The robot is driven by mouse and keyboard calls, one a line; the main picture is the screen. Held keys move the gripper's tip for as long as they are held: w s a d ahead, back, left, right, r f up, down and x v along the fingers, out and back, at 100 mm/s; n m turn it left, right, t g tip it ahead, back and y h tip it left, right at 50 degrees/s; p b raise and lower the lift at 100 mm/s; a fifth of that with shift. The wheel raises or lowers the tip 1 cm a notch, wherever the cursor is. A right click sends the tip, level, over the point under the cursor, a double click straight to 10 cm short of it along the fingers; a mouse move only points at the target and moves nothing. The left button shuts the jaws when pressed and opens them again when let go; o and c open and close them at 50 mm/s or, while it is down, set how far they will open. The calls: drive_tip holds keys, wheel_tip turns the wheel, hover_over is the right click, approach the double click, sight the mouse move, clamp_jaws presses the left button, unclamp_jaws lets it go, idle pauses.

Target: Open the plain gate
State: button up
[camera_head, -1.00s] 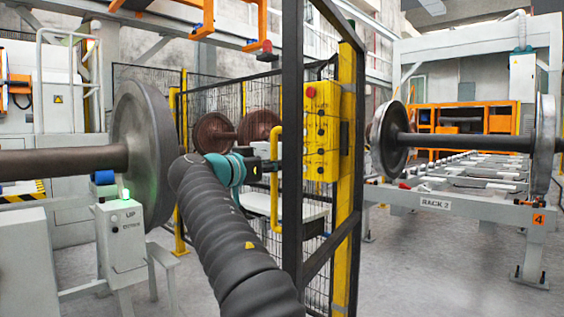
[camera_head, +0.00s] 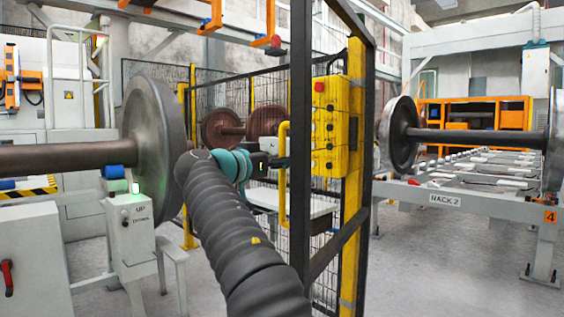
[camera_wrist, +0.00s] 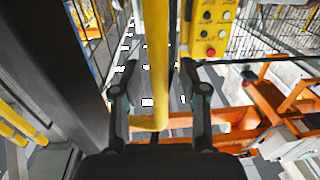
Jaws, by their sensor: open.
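The gate's dark upright frame (camera_head: 300,90) with black mesh stands near the middle of the head view. A yellow bar handle (camera_head: 282,190) is beside this upright. My gripper (camera_head: 278,161) is at the handle's height, at the end of my dark ribbed arm. In the wrist view my gripper (camera_wrist: 156,80) is open, with one finger on each side of the yellow handle (camera_wrist: 157,50). I cannot tell whether either finger touches it. The gate's latch side is not clear to me.
A yellow button box (camera_head: 330,128) is on a yellow post right of the handle. A large wheelset (camera_head: 150,145) stands left, over a grey UP control box (camera_head: 130,235). Rack 2 (camera_head: 470,200) carries another wheelset on the right. Grey floor between is clear.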

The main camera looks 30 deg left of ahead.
drive_tip(key=v, duration=1.1)
drive_tip(key=shift+s, duration=0.3)
drive_tip(key=shift+a, duration=0.1)
